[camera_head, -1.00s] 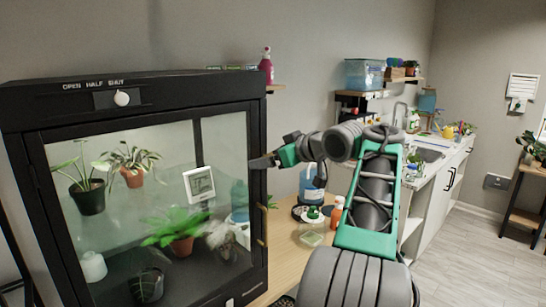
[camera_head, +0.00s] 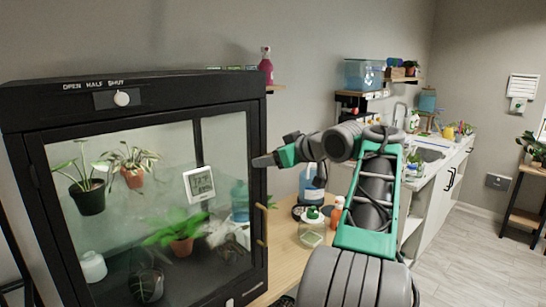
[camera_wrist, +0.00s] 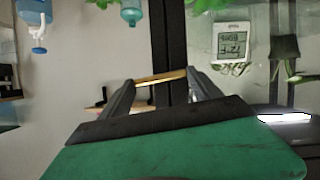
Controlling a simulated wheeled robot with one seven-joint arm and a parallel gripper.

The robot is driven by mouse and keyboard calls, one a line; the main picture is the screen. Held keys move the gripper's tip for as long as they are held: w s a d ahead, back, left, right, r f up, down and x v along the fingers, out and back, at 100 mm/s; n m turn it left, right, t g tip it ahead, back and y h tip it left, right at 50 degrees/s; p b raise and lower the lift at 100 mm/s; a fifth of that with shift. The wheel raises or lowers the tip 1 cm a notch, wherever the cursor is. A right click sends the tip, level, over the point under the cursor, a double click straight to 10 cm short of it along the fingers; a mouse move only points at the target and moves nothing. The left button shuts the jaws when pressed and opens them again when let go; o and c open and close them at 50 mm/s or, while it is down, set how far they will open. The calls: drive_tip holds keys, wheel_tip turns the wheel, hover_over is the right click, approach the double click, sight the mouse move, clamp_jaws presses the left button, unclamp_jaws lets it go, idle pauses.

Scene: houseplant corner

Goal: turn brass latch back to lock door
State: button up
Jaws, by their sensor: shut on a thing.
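The black glass-front cabinet (camera_head: 134,245) fills the left of the head view, with its door closed or nearly so. The brass latch (camera_wrist: 160,77) shows in the wrist view as a short bar spanning between my fingertips, in front of the black door frame. My gripper (camera_head: 262,160) is at the cabinet's right front edge, and its two fingers also show in the wrist view (camera_wrist: 160,88). It is shut on the latch. In the head view the fingers hide the latch. A brass door handle (camera_head: 263,226) sits lower on the same edge.
A white knob (camera_head: 121,98) sits under the words OPEN HALF SHUT. Behind the glass are potted plants and a white digital display (camera_head: 199,184). A wooden bench (camera_head: 290,255) with bottles stands right of the cabinet, close under my arm. Open floor (camera_head: 480,265) lies at right.

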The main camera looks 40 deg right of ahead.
drive_tip(key=m+p, duration=0.1)
drive_tip(key=p, duration=0.3)
drive_tip(key=shift+d+y, duration=0.1)
drive_tip(key=shift+y, duration=0.3)
drive_tip(key=o, duration=1.4)
drive_tip(key=v, duration=0.7)
drive_tip(key=shift+s+r, duration=0.2)
drive_tip(key=shift+s, duration=0.15)
drive_tip(key=shift+f, duration=0.1)
